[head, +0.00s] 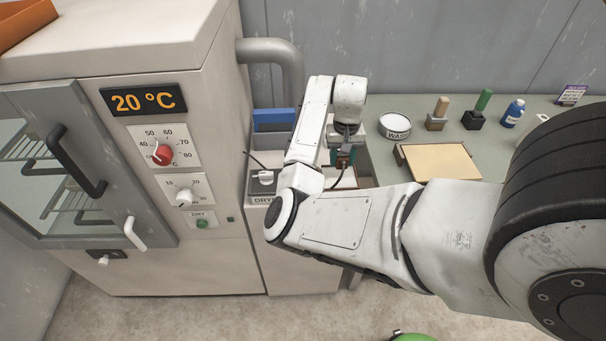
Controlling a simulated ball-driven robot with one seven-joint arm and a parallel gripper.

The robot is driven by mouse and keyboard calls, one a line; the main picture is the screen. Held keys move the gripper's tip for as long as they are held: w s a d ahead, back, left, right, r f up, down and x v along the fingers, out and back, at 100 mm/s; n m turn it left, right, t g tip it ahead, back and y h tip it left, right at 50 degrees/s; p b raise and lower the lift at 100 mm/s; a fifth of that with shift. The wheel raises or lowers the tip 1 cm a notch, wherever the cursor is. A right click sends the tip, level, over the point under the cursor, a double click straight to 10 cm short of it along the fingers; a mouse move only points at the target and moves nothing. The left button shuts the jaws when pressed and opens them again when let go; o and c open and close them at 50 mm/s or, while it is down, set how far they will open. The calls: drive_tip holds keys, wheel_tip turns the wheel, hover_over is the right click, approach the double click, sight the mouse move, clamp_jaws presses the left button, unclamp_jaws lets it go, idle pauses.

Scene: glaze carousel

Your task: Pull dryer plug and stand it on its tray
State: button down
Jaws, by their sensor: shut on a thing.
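My gripper (345,152) is in the middle of the head view, pointing down behind my forearm. It is shut on a small dark thing, which looks like the dryer plug (345,161); a black cable (342,182) hangs just below it. The plug's outline is small and partly hidden by my arm. A low tray (349,182) with a pale rim shows below the gripper; whether the plug touches it I cannot tell. A grey socket box (265,178) labelled "DRY…" is to the left, with a thin black cable beside it; my arm covers part of it.
A cream oven (225,120) reading 20 °C fills the left. A blue block (274,118) stands behind the socket box. On the green bench are a "WASH" bowl (394,126), a tan board (437,162), two stamp-like blocks and a blue bottle (514,114).

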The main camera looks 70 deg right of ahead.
drive_tip(key=shift+f+b, duration=0.95)
drive_tip(key=shift+f, duration=1.7)
drive_tip(key=c, duration=0.5)
unclamp_jaws()
wheel_tip(320, 180, up, 10)
drive_tip(key=shift+r, duration=0.2)
wheel_tip(320, 180, up, 6)
drive_tip(key=p, duration=0.6)
hover_over(339, 178)
drive_tip(key=shift+d+f, duration=0.1)
drive_tip(key=shift+f, duration=0.1)
drive_tip(key=shift+r+b, duration=0.45)
drive_tip(key=shift+r, duration=0.4)
